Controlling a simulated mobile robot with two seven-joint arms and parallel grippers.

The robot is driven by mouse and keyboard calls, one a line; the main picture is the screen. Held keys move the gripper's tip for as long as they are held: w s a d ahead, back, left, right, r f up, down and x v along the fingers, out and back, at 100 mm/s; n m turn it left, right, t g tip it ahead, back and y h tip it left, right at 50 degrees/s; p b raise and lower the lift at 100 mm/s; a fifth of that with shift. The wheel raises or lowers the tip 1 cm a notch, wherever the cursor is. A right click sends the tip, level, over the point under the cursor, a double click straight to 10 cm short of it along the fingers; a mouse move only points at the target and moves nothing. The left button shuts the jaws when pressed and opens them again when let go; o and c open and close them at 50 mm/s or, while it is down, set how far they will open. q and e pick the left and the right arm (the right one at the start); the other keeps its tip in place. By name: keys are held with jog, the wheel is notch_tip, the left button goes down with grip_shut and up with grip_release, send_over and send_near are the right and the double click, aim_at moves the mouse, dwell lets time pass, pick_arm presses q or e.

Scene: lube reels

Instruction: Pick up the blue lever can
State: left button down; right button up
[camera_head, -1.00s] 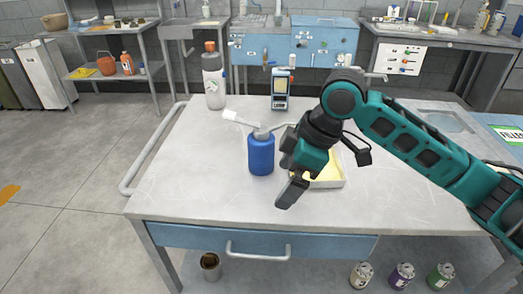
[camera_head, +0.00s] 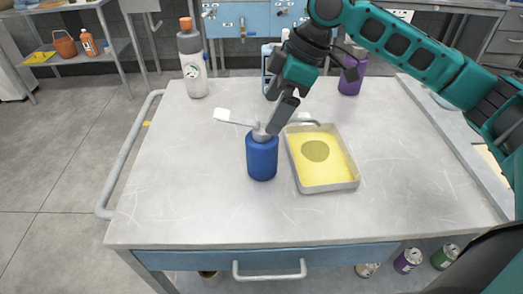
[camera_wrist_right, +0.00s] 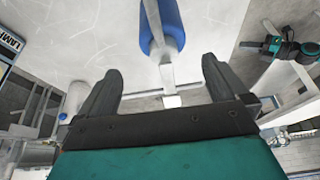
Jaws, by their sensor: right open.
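The blue lever can (camera_head: 262,158) stands upright on the grey table, with a grey top and a pale lever pointing up to the left. It also shows at the top middle of the right wrist view (camera_wrist_right: 171,25), with its lever reaching down between my fingers. My right gripper (camera_head: 270,128) is open, just above and behind the can in the head view. In the right wrist view (camera_wrist_right: 160,78) its two fingers are spread apart and the blue body lies beyond them. Whether a finger touches the can's top is unclear. My left gripper does not show.
A tray with yellow inside (camera_head: 345,183) sits close to the can's right. A grey bottle with an orange cap (camera_head: 192,65) stands at the back left, and a purple container (camera_head: 351,75) at the back right. The table's front and left are clear.

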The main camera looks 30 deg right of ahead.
aim_at(260, 134)
jog(key=x, duration=0.8)
jog(key=shift+s+a+f+b, duration=0.1)
jog(key=shift+s+a+b, duration=0.1)
jog(key=shift+s+b, duration=0.1)
jog(key=c, duration=1.6)
grip_shut()
